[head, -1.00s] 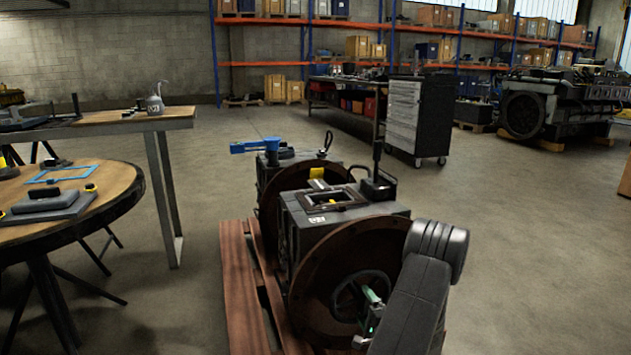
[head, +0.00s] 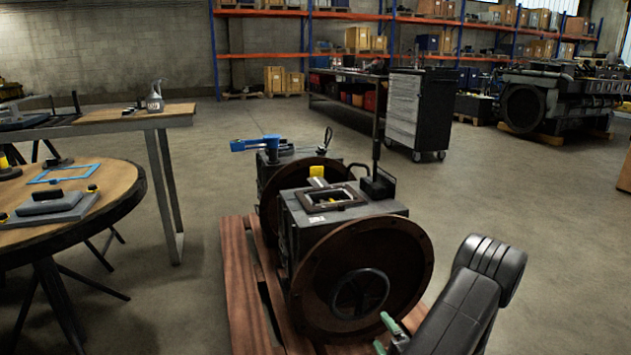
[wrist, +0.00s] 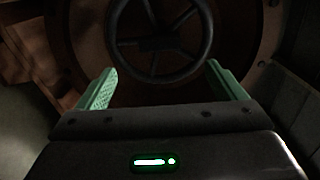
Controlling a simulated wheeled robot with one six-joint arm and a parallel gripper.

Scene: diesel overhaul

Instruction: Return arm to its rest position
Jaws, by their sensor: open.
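My gripper (head: 387,334) is at the bottom of the head view, partly cut off and beside my dark arm link. It is in front of and to the right of a black handwheel (head: 360,293) on a large rusty round flange (head: 392,262). In the wrist view my gripper (wrist: 158,85) has its two green fingers wide apart with nothing between them. The handwheel (wrist: 160,62) lies beyond the fingertips, and they appear apart from it.
The flanged machine (head: 345,222) stands on a reddish wooden pallet (head: 240,285). A round table (head: 120,200) with a blue frame (head: 63,173) is at left. A grey drawer cabinet (head: 418,112) stands behind.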

